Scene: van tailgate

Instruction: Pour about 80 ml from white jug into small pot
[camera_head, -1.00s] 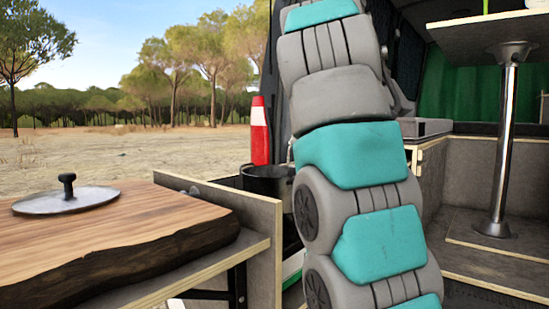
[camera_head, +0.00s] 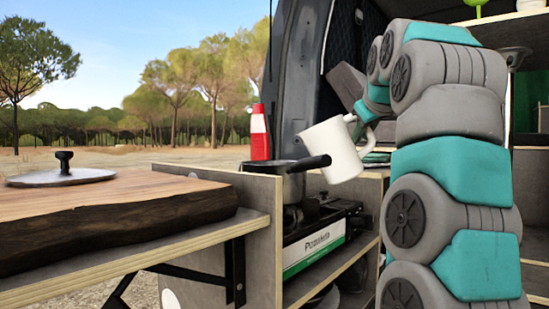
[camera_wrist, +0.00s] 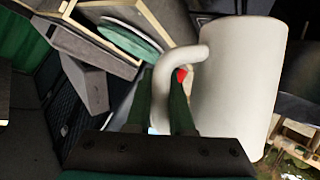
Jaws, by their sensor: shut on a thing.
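The white jug (camera_head: 332,150) hangs in the air just right of the small pot, tilted a little to the left. My gripper (camera_wrist: 163,95) is shut on the jug's handle (camera_wrist: 168,75); the jug's body (camera_wrist: 240,85) fills the right of the wrist view. The small grey pot (camera_head: 284,184) stands on the camp stove (camera_head: 318,242), partly behind a wooden panel. Its black handle (camera_head: 311,163) points right, close to the jug's lower left side. The inside of pot and jug is hidden, and no stream shows.
A round lid (camera_head: 62,177) lies on a thick wooden board (camera_head: 110,222) at left. The wooden panel (camera_head: 262,232) borders the stove shelf. The van's side is close behind the jug.

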